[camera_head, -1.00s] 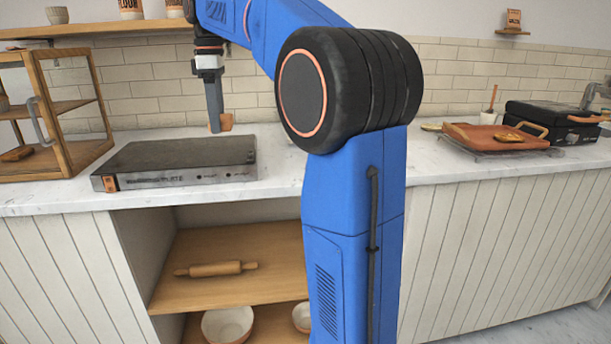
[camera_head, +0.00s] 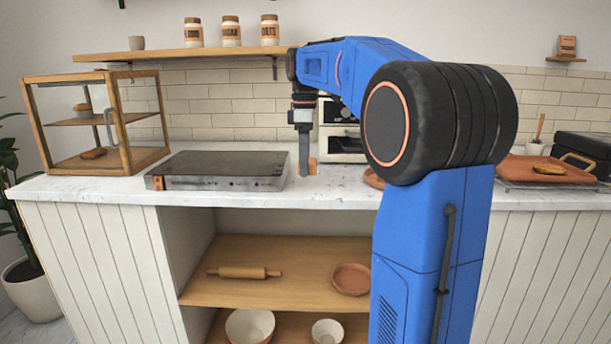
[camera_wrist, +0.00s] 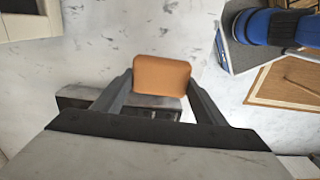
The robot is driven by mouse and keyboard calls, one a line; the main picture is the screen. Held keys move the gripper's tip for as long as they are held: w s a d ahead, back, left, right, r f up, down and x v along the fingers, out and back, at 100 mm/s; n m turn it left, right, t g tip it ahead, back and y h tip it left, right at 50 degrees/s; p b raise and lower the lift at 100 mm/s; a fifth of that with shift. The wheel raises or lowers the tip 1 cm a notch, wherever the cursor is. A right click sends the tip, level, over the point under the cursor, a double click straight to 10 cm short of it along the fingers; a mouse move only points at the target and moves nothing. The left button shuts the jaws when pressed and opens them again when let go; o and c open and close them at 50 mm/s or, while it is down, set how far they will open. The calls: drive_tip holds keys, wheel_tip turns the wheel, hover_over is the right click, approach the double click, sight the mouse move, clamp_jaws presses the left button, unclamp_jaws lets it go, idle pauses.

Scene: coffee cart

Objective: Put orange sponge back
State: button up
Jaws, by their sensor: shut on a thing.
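The orange sponge (camera_wrist: 162,75) is held between the two fingertips of my gripper in the wrist view. My gripper points down just right of the dark griddle, close above the white counter. I cannot tell whether the sponge touches the counter. My gripper (camera_wrist: 160,82) is shut on the sponge, with a finger on each side.
The dark flat griddle (camera_head: 215,168) stands on the marble counter (camera_head: 110,190). A wood-framed display case (camera_head: 160,125) is at the left. A white machine (camera_head: 340,130) stands behind my arm. An orange board (camera_head: 515,168) lies at the right. Open shelves (camera_head: 300,262) are below.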

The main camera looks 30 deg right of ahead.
drive_tip(key=shift+f, duration=2.05)
drive_tip(key=shift+f, duration=0.15)
drive_tip(key=o, duration=1.1)
wheel_tip(320, 180, up, 12)
drive_tip(key=shift+r, duration=0.15)
